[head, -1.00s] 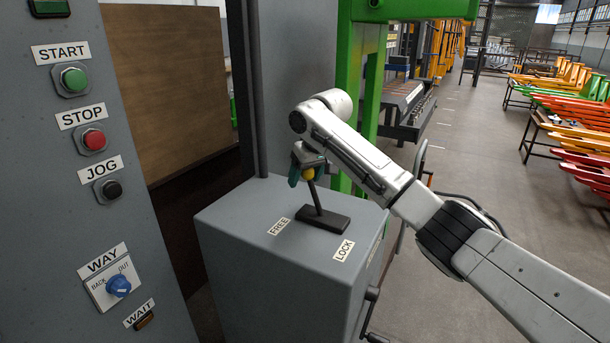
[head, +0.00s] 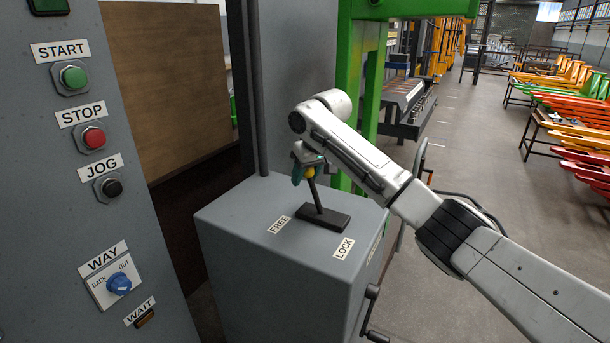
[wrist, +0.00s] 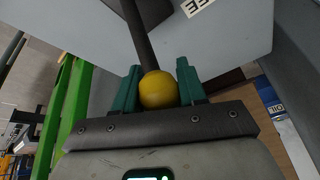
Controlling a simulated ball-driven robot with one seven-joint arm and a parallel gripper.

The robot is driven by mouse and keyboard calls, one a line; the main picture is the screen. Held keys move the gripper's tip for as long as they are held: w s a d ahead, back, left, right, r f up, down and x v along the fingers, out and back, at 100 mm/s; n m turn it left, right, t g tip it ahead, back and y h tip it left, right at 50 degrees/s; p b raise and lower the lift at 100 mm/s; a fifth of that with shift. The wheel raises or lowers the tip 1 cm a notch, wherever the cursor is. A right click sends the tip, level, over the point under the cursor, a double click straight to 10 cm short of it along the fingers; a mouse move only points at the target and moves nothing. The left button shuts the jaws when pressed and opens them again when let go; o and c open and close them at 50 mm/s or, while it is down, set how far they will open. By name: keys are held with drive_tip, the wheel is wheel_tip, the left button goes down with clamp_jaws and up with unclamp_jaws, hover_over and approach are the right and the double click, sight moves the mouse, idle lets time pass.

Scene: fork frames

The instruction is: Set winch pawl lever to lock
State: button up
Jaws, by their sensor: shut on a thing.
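The winch pawl lever (head: 314,193) is a dark rod with a yellow ball knob (wrist: 159,90). It rises from a black base plate (head: 330,219) on top of a grey box (head: 255,245). The rod leans left, toward the FREE label (head: 279,225) and away from the LOCK label (head: 344,249). My gripper (head: 304,174) reaches down from the right. Its green fingers stand on both sides of the knob and are shut on it. In the head view the fingers partly hide the knob.
A grey control panel (head: 60,215) with START, STOP and JOG buttons and a blue WAY knob (head: 119,284) stands at the left. A grey post (head: 251,90) and a green frame (head: 360,100) rise behind the box. A crank handle (head: 373,315) sticks out on the box's right side.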

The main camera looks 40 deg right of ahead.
drive_tip(key=shift+s, duration=0.1)
clamp_jaws()
drive_tip(key=shift+s+d+r+t+y+p, duration=0.2)
drive_tip(key=shift+s+r+t+p, duration=0.05)
drive_tip(key=shift+s+t, duration=0.45)
drive_tip(key=shift+s+d+r+t+y+p, duration=0.2)
drive_tip(key=shift+s+t+p, duration=0.05)
drive_tip(key=shift+s+t, duration=0.4)
drive_tip(key=shift+s+d+m+t+y+b, duration=0.1)
drive_tip(key=shift+s+d+t+y+b, duration=0.2)
drive_tip(key=shift+s+t, duration=0.6)
drive_tip(key=shift+s+d+m+t+y+b, duration=0.1)
drive_tip(key=shift+s+d+t+y+b, duration=0.25)
drive_tip(key=shift+s+t, duration=0.55)
drive_tip(key=shift+s+d+m+t+y+b, duration=0.1)
drive_tip(key=shift+s+d+t+y+b, duration=0.1)
drive_tip(key=shift+s+d+t, duration=0.45)
drive_tip(key=shift+s+a, duration=0.2)
drive_tip(key=shift+s, duration=0.15)
drive_tip(key=o, duration=1.1)
unclamp_jaws()
drive_tip(key=shift+o, duration=0.2)
drive_tip(key=b+v, duration=0.1)
drive_tip(key=v, duration=0.9)
drive_tip(key=shift+s, duration=0.35)
